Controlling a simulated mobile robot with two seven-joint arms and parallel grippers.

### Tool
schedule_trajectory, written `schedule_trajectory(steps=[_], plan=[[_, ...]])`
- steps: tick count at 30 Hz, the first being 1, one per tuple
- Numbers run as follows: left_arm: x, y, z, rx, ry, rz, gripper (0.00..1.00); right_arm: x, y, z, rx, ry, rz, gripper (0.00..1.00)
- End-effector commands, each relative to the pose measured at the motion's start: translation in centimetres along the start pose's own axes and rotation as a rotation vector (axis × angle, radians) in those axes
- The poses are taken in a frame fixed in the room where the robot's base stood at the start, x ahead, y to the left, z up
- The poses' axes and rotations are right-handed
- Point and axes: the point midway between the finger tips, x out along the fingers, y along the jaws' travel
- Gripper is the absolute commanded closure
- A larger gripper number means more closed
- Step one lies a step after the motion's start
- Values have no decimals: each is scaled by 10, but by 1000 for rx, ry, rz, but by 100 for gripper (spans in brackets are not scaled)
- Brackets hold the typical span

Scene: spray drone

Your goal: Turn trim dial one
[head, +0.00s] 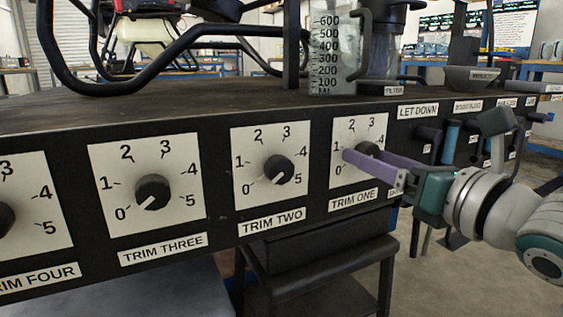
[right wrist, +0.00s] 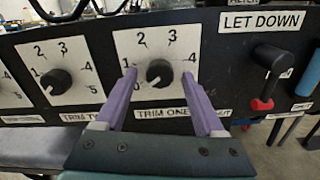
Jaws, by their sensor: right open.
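The trim one dial is a black round knob (head: 368,149) on a white plate marked 0 to 5, labelled TRIM ONE, on the black panel front. In the right wrist view the knob (right wrist: 159,72) sits between the two purple fingertips of my right gripper (right wrist: 158,75). The fingers are open, one on each side, with a visible gap to the knob. In the head view my right gripper (head: 362,158) reaches in from the right and covers the plate's lower part. The knob's white mark points to the lower left, toward the 0 end. My left gripper is out of view.
The trim two knob (head: 279,170) and trim three knob (head: 153,192) are to the left, both pointing near 0. A LET DOWN lever (right wrist: 271,58) with a red tip is to the right. A clear measuring jug (head: 336,55) stands on the bench top above.

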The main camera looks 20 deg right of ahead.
Motion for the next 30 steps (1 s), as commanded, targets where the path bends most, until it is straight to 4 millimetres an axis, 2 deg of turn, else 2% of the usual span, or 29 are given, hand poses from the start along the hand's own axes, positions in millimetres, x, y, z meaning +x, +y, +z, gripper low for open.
schedule_trajectory(steps=[6,24,25,30], plan=[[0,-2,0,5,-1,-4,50,0,0,0,0,1,0,30],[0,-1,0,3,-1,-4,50,0,0,0,1,0,1,98],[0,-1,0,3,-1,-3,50,0,0,0,1,0,1,100],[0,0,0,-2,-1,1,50,0,0,0,1,0,1,100]])
